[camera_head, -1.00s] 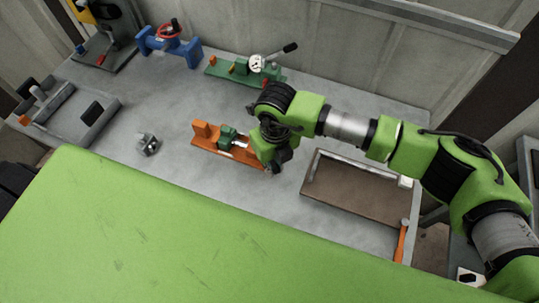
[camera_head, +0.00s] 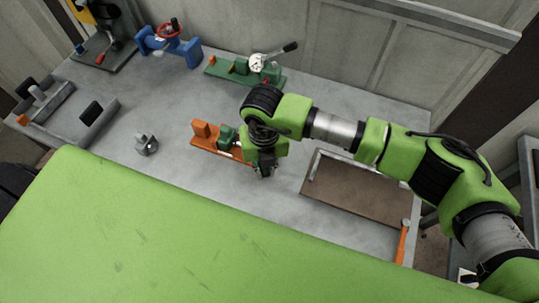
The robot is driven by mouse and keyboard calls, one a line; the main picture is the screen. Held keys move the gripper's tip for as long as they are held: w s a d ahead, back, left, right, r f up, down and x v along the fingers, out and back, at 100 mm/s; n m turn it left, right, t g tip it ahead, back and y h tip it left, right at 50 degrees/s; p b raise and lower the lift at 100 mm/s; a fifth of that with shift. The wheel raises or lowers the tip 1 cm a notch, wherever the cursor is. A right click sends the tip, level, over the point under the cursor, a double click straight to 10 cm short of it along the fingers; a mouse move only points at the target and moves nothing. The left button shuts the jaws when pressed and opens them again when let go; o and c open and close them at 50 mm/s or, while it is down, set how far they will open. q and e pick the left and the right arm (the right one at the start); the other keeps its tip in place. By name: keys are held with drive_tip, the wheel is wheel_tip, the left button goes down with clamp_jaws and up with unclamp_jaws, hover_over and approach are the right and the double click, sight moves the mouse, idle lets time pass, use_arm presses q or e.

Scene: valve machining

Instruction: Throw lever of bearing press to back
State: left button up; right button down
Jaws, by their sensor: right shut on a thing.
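An orange press fixture (camera_head: 203,130) with a green block (camera_head: 227,135) on it lies in the middle of the grey table. I take it to be the bearing press. My right gripper (camera_head: 265,170) points down at the right end of this fixture, shut on what seems to be its lever. The gripper and wrist hide the lever and that end, so its angle cannot be told. My left gripper is not in view.
A green fixture (camera_head: 222,71) with a dial gauge and a black-knobbed lever stands behind. A blue stand (camera_head: 182,51) with a red wheel is at back left. A small metal part (camera_head: 146,145) lies left. A brown-floored tray (camera_head: 352,190) lies close on the right.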

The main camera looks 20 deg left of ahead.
drive_tip(key=shift+s+a+m+b, duration=0.2)
drive_tip(key=shift+a+m, duration=0.35)
drive_tip(key=shift+m, duration=0.3)
drive_tip(key=shift+s+a+m+b, duration=0.2)
drive_tip(key=shift+a+m, duration=0.3)
drive_tip(key=shift+m, duration=0.35)
drive_tip(key=a+m, duration=0.1)
drive_tip(key=m+b, duration=0.1)
drive_tip(key=shift+s+a+f+m, duration=0.1)
drive_tip(key=shift+a+m, duration=0.55)
drive_tip(key=shift+m, duration=0.15)
